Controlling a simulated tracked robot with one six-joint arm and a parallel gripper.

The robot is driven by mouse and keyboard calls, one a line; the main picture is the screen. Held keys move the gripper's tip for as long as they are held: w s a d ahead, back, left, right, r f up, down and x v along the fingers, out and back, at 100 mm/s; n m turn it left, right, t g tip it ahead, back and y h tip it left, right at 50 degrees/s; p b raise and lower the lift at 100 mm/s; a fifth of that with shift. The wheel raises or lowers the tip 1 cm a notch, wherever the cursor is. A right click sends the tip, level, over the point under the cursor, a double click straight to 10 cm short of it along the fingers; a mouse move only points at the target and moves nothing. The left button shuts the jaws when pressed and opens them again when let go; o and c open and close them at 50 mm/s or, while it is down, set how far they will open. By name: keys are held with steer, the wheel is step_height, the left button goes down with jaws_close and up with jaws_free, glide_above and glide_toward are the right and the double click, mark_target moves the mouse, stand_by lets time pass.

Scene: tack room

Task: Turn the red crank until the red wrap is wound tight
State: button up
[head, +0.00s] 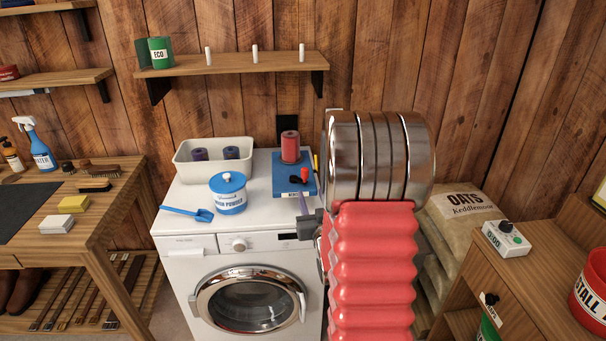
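A blue winder (309,188) with a white label stands on the right of the washing machine's top. A red wrap (291,148) stands upright as a roll at its back. A small red crank part (304,174) shows near the winder's front, beside a black piece. My gripper (305,214) is at the washer's right front edge, just in front of the winder. It is dark grey and partly hidden by my arm. Its fingers are too small and covered to tell open from shut. A thin purple-grey piece rises there; I cannot tell whether it belongs to the gripper.
The washing machine (180,226) also bears a cream tray (185,171) with two dark rolls, a blue-lidded tub (228,203) and a blue scoop (190,213). A shelf (230,65) hangs above. Feed sacks (460,225) and a wooden cabinet (540,270) stand right.

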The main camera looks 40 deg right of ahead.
mark_target(305, 175)
steer(key=shift+s+d, duration=0.1)
steer(key=shift+d, duration=0.05)
steer(key=x, duration=1.4)
steer(key=shift+r, duration=0.15)
steer(key=shift+c, duration=0.6)
jaws_close()
